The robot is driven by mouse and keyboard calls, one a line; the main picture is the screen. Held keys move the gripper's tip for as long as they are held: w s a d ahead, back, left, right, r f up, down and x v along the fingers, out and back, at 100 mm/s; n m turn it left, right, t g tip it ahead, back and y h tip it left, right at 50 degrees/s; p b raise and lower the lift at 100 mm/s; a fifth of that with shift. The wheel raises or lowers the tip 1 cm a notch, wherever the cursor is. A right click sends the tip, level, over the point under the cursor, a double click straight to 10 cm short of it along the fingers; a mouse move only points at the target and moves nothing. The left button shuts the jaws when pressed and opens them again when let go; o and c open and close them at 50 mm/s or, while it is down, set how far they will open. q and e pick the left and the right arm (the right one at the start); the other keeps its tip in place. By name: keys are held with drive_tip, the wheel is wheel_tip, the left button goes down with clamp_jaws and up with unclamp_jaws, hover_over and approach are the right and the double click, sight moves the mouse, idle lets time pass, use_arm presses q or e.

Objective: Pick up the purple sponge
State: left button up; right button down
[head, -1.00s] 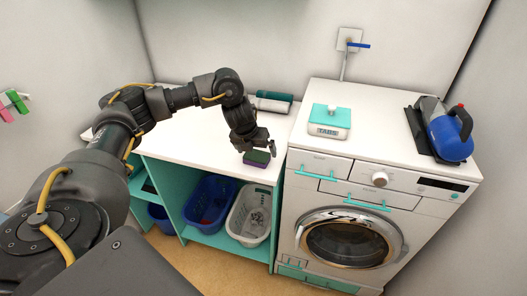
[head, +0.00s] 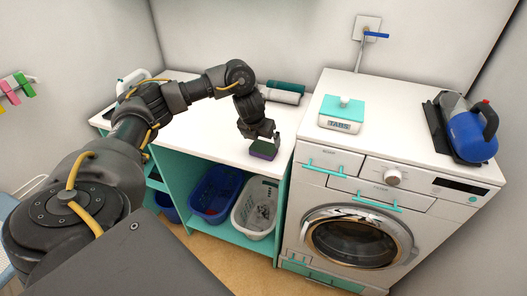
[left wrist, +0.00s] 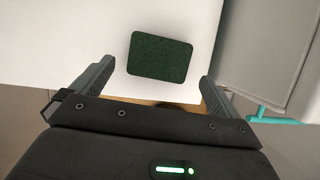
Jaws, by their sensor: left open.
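The purple sponge (head: 262,151) has a dark green top and a purple lower part. It lies at the front edge of the white counter, left of the washing machine. In the left wrist view its green top (left wrist: 160,57) shows ahead of the fingertips, between their lines. My left gripper (head: 262,137) is just above and behind the sponge in the head view. In the left wrist view my left gripper (left wrist: 158,76) is open, with a finger on each side and nothing between them. My right gripper is not in view.
The white counter (head: 200,130) is mostly bare around the sponge. Green and white rolls (head: 283,95) lie at its back. The washing machine (head: 400,130) stands to the right, bearing a tablet box (head: 341,118) and a blue iron (head: 470,135). Baskets (head: 216,192) sit below.

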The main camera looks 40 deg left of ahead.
sight(263, 147)
use_arm(q)
drive_tip(key=b+x, duration=0.1)
drive_tip(key=x, duration=0.4)
drive_tip(key=shift+f, duration=0.15)
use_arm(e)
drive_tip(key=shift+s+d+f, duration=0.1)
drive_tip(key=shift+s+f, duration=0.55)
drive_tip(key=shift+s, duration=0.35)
use_arm(q)
drive_tip(key=shift+c, duration=0.4)
drive_tip(key=c, duration=0.7)
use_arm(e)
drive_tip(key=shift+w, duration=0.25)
